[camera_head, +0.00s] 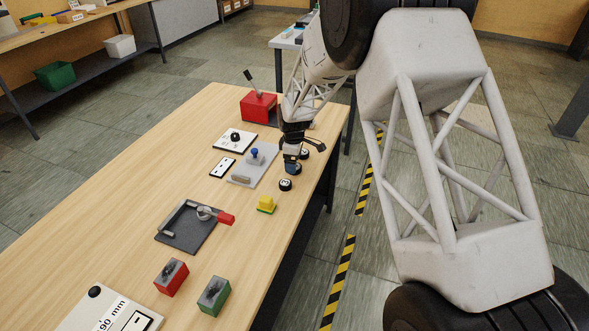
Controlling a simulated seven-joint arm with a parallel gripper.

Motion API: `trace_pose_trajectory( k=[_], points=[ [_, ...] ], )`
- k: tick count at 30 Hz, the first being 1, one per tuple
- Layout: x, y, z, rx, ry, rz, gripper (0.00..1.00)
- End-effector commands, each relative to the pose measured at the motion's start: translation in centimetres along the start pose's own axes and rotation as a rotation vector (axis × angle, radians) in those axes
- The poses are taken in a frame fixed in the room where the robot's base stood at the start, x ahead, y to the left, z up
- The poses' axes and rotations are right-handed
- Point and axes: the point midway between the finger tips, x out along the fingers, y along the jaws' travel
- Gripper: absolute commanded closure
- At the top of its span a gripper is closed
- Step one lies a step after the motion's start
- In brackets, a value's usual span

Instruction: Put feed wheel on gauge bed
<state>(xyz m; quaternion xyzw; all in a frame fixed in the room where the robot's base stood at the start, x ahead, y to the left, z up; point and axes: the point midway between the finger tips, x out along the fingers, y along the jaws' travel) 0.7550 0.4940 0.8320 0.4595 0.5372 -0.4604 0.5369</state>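Small dark wheels with light centres stand near the right edge of the wooden table; one feed wheel (285,184) is just in front of my gripper (291,168), another wheel (304,154) just behind and right of it. My gripper points down at the table, very close to them; its fingers are small and dark, so I cannot tell their opening or whether they hold anything. Which fixture is the gauge bed is unclear: a grey plate with a blue knob (240,181) lies left of the gripper, and a dark plate with a red-handled lever (180,240) lies nearer.
A white panel marked 90 mm (82,319) is at the near left. A red box with a lever (258,107) stands at the back. The table's left side is clear.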

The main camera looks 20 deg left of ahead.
Motion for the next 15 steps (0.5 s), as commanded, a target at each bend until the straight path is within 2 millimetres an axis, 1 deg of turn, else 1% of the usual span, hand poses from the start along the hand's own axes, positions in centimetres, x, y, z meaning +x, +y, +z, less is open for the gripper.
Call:
trace_pose_trajectory(
  k=[1, 6, 9, 15],
  points=[
    [0.7, 0.0, 0.0, 0.0, 0.0, -0.001, 0.12],
    [2.1, 0.0, 0.0, 0.0, 0.0, 0.0, 0.12],
    [2.5, 0.0, 0.0, 0.0, 0.0, 0.0, 0.12],
    [2.5, 0.0, 0.0, 0.0, 0.0, 0.001, 0.12]
  ],
)
